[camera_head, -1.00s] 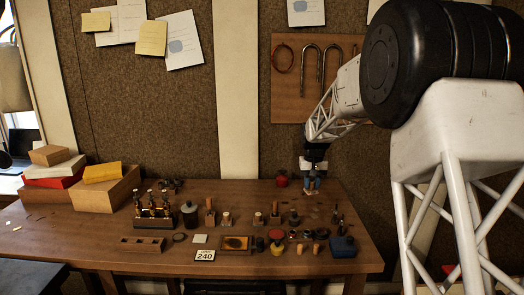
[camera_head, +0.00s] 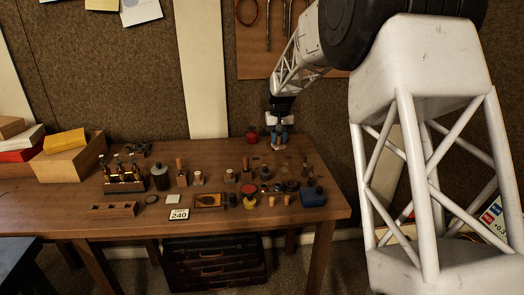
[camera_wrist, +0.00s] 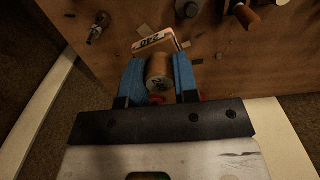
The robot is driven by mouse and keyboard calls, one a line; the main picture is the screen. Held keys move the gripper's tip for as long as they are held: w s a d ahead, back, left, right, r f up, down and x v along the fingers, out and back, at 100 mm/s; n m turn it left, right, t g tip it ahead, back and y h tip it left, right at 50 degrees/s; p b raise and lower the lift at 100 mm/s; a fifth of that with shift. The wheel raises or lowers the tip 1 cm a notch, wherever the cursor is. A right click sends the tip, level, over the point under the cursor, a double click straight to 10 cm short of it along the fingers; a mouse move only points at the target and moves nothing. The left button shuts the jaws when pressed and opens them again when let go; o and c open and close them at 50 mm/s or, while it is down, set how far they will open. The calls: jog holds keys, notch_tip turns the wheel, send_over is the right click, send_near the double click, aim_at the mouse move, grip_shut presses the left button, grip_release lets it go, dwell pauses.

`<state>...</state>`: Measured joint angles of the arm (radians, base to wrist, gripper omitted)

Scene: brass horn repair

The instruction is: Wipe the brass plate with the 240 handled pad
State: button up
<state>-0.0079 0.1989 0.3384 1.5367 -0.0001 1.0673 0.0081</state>
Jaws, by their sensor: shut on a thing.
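My gripper (camera_head: 278,142) is at the back right of the table, low over the wood. In the wrist view its blue fingers (camera_wrist: 158,80) are shut on a round wooden handle with a number on its end, partly readable as 24; I take it for the 240 handled pad (camera_wrist: 158,68). The pad's wiping face is hidden. A small orange-edged tag (camera_wrist: 156,40) with dark figures lies just beyond it. A dark brass-coloured plate in a wooden frame, likely the brass plate (camera_head: 208,201), lies near the table's front, left of my gripper. A white 240 card (camera_head: 179,214) is beside it.
Several wooden-handled tools and small jars stand between my gripper and the plate, including a wooden-handled block (camera_head: 182,174). A red pot (camera_head: 251,137) is just left of my gripper. A blue box (camera_head: 313,197) is at the front right. The table's left front (camera_head: 50,210) is clear.

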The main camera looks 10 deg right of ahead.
jog(key=s+a+f, duration=0.1)
jog(key=s+a, duration=0.3)
jog(key=a, duration=0.6)
jog(key=s+a+f, duration=0.2)
jog(key=s+a, duration=0.2)
jog(key=a, duration=0.6)
jog(key=s+a+f, duration=0.1)
jog(key=s+a, duration=0.3)
jog(key=a, duration=0.7)
jog(key=shift+s+f, duration=0.35)
jog(key=shift+f, duration=0.1)
